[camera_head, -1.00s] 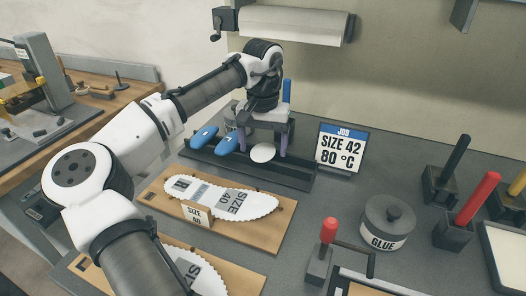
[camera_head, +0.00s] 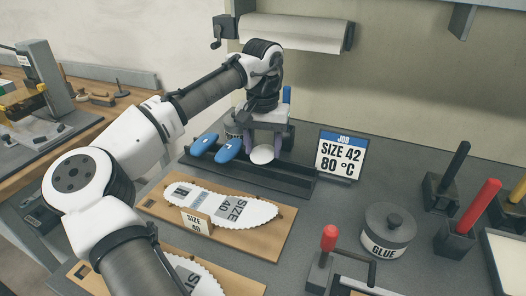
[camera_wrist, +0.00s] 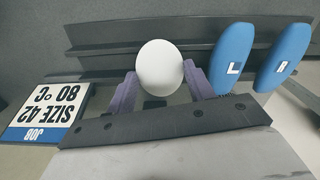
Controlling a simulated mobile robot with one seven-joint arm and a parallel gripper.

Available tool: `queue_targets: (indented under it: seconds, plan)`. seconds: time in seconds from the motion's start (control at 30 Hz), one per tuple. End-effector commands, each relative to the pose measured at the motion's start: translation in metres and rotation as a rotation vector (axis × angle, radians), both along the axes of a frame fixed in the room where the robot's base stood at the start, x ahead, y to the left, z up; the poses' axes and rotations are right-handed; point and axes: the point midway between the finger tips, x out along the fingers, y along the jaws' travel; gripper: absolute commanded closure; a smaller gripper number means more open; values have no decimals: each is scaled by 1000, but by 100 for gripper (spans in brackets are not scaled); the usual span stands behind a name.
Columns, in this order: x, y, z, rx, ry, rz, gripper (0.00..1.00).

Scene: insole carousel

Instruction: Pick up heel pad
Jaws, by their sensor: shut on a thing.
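The heel pad (camera_head: 262,155) is a white, rounded disc at the dark rack near the back of the bench. In the wrist view the heel pad (camera_wrist: 160,66) sits between the two purple fingers. My gripper (camera_head: 266,146) is shut on it, one finger on each side; in the wrist view the gripper (camera_wrist: 160,88) has its fingers against the pad's edges. Whether the pad still touches the rack is hard to tell.
The dark rack (camera_head: 285,183) also holds two blue insoles (camera_head: 228,150) beside the pad, marked L and R in the wrist view. A job sign (camera_head: 340,155) stands to the right. Size 40 board (camera_head: 160,208) lies in front. The glue pot (camera_head: 388,232) stands at right.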

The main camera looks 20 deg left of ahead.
Motion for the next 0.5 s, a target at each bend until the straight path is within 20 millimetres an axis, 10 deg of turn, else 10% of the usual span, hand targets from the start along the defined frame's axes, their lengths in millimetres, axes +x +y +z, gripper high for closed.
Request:
queue_targets:
  seconds: [0.5]
  plan:
    - [0, 0, 146, 3, -1, 3, 68]
